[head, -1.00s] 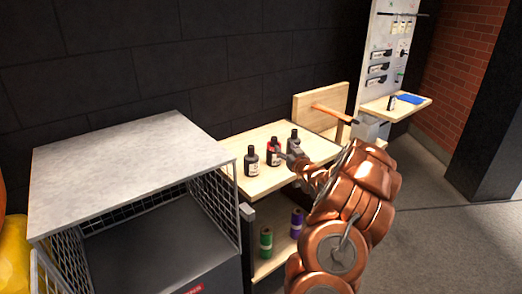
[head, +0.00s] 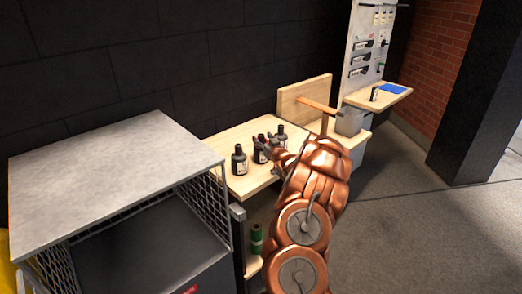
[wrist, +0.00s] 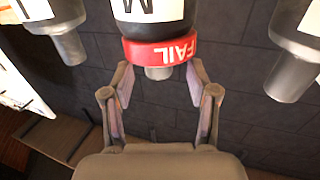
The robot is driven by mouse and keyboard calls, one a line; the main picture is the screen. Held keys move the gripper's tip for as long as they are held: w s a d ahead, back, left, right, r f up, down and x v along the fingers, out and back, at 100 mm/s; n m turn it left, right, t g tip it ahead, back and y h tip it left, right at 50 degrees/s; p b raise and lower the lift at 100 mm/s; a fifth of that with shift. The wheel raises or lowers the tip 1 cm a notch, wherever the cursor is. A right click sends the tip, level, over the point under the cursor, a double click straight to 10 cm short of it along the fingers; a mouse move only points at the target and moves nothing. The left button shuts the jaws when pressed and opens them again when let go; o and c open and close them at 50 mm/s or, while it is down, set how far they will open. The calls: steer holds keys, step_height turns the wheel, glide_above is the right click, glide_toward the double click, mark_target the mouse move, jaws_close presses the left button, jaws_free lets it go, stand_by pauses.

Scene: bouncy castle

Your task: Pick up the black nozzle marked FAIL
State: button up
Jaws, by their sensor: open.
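The black nozzle marked FAIL is a dark bottle-like piece (wrist: 153,12) with a white label. It has a red band (wrist: 160,50) reading FAIL, upside down in the wrist view, and a short grey tip. In the head view it is the middle dark bottle (head: 259,156) on the wooden bench, partly covered by my gripper. My gripper (wrist: 160,80) is open, with its two fingers pointing at the red band and the grey tip between them. Whether the fingers touch it cannot be told.
Similar dark bottles stand close on each side, one at the left (head: 239,160) and one at the right (head: 282,134). A wire cage with a grey top (head: 105,170) stands left of the bench.

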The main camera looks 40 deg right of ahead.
steer(key=shift+p+x, duration=0.45)
steer(key=shift+x, duration=0.85)
steer(key=shift+d, duration=0.1)
steer(key=shift+c, duration=0.4)
jaws_close()
